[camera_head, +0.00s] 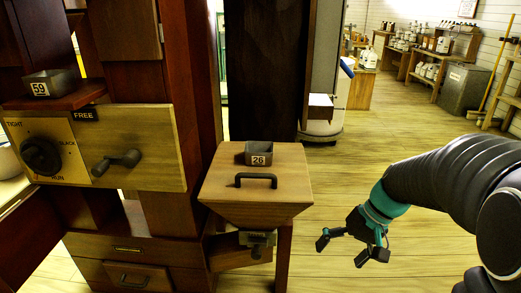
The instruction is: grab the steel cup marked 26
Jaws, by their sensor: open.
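The steel cup marked 26 (259,154) is a small, grey, square-sided cup with a pale number label on its front. It stands on the sloped wooden lid (222,178) of a box, behind the lid's black handle (256,181). My gripper (343,250) is open and empty, to the right of the box and lower in the picture, apart from the cup. A similar steel cup marked 59 (52,84) sits on a reddish wooden ledge at the upper left.
A wooden panel (150,140) with a black dial (41,156) and a crank handle (116,162) is at the left. A dark post (262,70) stands behind the box. Shelves with jugs (430,70) line the far right. The plank floor right of the box is clear.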

